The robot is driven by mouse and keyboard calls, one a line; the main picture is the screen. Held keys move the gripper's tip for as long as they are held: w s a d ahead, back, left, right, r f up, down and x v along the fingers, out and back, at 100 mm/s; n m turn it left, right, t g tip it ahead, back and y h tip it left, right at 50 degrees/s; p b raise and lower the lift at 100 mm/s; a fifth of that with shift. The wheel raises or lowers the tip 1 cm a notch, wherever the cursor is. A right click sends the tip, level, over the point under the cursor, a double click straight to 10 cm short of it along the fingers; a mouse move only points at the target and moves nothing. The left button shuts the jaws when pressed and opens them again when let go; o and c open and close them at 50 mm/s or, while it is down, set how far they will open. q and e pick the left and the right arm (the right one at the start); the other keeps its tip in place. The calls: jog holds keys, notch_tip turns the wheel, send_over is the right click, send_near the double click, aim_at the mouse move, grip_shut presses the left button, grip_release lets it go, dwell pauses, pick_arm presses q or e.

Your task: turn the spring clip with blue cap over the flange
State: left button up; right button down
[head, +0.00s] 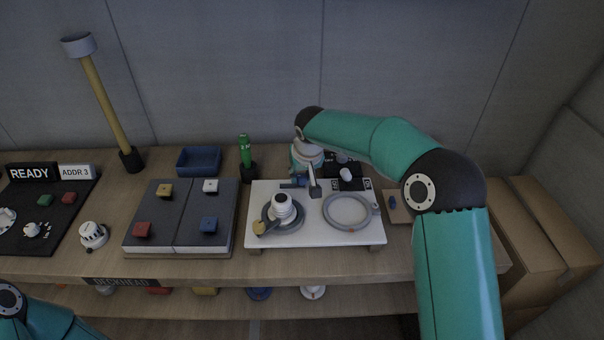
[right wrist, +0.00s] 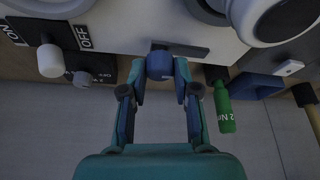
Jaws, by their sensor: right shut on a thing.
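In the right wrist view the spring clip's round blue cap (right wrist: 159,66) sits between the fingertips of my right gripper (right wrist: 160,76), which is shut on it. The clip's dark grey bar (right wrist: 188,50) runs to the right from the cap, along the white board's edge. In the head view my right gripper (head: 301,184) is low at the back of the white board (head: 350,240), and the clip is partly hidden there. I cannot tell whether the bar overlaps the flange. My left gripper is out of view.
A yellow-capped clip (head: 259,228) is at the flange's front left. A grey ring (head: 347,211) lies right on the board. An ON/OFF switch plate (right wrist: 50,60) and a green screwdriver (right wrist: 223,107) stand close to the gripper. A blue tray (head: 199,160) is further left.

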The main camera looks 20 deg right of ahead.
jog(key=shift+r+n, duration=0.1)
jog(key=shift+n, duration=0.2)
jog(key=n+y+p, duration=0.1)
jog(key=n+p, duration=0.1)
jog(key=n, duration=0.1)
jog(key=shift+d, duration=0.15)
jog(key=shift+w+n+g+y+p, duration=0.1)
jog(key=shift+n+g+y+p, duration=0.25)
jog(key=shift+n, duration=0.7)
jog(key=shift+n+g+y+p, duration=0.1)
jog(key=shift+n+y+p, duration=0.1)
jog(key=shift+n+y, duration=0.6)
jog(key=shift+n, duration=0.45)
jog(key=c, duration=0.9)
grip_release()
jog(key=shift+o, duration=0.2)
jog(key=v, duration=1.1)
jog(key=shift+s+r, duration=0.2)
jog(key=shift+r, duration=0.2)
